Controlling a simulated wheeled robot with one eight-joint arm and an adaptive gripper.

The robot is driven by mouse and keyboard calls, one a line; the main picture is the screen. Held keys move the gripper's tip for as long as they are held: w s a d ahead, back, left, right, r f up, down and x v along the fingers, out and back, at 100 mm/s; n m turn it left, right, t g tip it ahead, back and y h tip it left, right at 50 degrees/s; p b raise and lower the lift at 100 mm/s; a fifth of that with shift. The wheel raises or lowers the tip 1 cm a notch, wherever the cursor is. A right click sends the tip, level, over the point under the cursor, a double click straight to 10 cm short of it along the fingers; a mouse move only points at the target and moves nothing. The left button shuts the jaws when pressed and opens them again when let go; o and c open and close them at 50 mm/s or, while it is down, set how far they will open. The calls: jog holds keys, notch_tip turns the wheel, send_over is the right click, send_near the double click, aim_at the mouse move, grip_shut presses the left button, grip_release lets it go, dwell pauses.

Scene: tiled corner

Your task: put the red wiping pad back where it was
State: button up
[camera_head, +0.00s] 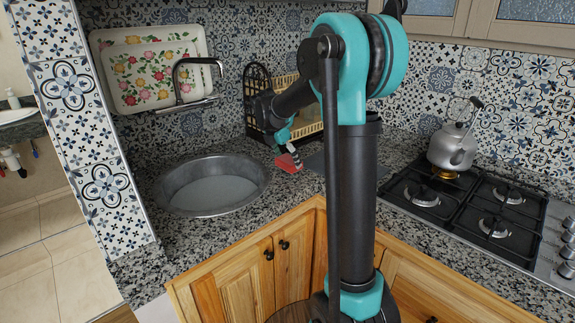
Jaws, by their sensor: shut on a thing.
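The red wiping pad (287,163) shows at the back of the granite counter, between the round metal sink and the stove. My gripper (291,152) is right over it, pointing down, and is shut on the pad. The pad looks slightly tilted and is at or close to the counter surface; I cannot tell if it touches. Part of the pad is hidden by the gripper fingers.
A round sink basin (212,185) with a dark faucet (181,80) is to the left. A dish rack (300,100) stands behind my gripper. A gas stove (480,215) with a kettle (453,146) is to the right. A dark flat mat (314,165) lies beside the pad.

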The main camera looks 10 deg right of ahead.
jog(key=shift+f, duration=1.15)
jog(key=shift+f, duration=0.1)
jog(key=o, duration=1.1)
jog(key=shift+c, duration=0.2)
jog(key=v, duration=1.2)
jog(key=s+d+f+m+t+y, duration=0.1)
jog(key=s+d+f+m+y, duration=0.1)
jog(key=s+f+m, duration=0.9)
jog(key=s+d+f+m+y, duration=0.2)
jog(key=s+f+m, duration=0.9)
jog(key=s, duration=0.7)
jog(key=shift+d+m+t, duration=0.25)
jog(key=shift+m+t, duration=0.15)
jog(key=shift+m, duration=0.7)
